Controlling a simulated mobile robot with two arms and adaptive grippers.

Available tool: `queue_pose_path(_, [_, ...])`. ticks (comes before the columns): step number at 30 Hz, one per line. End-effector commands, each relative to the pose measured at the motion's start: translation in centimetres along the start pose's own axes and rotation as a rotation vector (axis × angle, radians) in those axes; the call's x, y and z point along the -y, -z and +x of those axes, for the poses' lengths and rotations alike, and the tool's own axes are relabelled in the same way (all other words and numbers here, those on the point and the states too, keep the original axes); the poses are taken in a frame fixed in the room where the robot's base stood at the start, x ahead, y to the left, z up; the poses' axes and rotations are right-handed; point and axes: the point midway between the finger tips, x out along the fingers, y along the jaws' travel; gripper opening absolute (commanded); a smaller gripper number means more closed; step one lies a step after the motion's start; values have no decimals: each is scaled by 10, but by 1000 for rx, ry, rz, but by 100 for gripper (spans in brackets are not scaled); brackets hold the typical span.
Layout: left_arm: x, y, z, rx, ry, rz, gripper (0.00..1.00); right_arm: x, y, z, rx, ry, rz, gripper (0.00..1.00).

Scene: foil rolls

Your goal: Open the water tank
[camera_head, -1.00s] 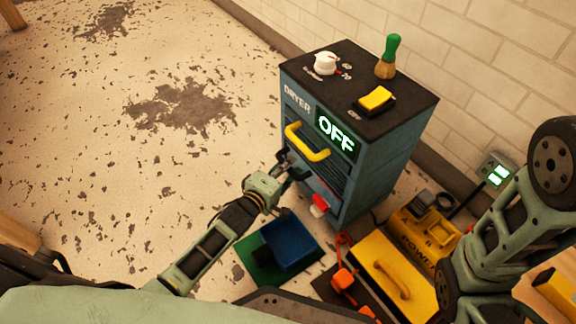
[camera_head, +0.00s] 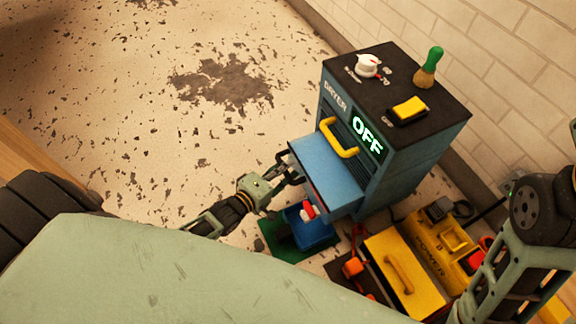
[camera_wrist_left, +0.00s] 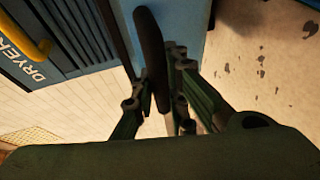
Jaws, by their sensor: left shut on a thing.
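The blue dryer cabinet (camera_head: 412,165) has a lit OFF display (camera_head: 366,136) and a yellow handle (camera_head: 338,140) on its front. A blue drawer-like tank (camera_head: 325,167) stands pulled out from the front below the yellow handle. My left gripper (camera_head: 288,174) is at the tank's outer end. In the left wrist view it is shut on a dark bar handle (camera_wrist_left: 149,40) in front of the tank's blue face (camera_wrist_left: 184,20). A red and white part (camera_head: 308,210) shows under the tank. My right arm is at the right edge, with its gripper out of view.
A blue bin (camera_head: 310,235) on a green base stands below the tank. A knob, yellow switch and green-handled brush are on the dryer top. Floor at left is clear.

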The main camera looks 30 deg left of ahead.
Motion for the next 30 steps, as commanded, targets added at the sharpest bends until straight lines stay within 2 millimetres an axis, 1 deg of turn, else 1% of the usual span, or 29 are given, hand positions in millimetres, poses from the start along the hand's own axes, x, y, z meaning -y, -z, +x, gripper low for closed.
queue_pose_path(1, [0,0,0,1,0,6,0,0,0,0,0,0,0,40])
queue_pose_path(2, [0,0,0,1,0,6,14,0,0,0,0,0,0,40])
queue_pose_path(8, [0,0,1,0,0,3,32,0,0,0,0,1,0,40])
queue_pose_path(17, [0,0,0,0,0,1,32,0,0,1,0,0,0,40])
queue_pose_path(20, [0,0,-6,0,0,0,32,0,0,1,-1,0,0,40])
queue_pose_path(23, [1,0,-19,0,2,-1,32,0,0,1,-1,0,0,40])
queue_pose_path(30, [2,0,-68,1,4,1,32,0,0,0,-1,0,0,40])
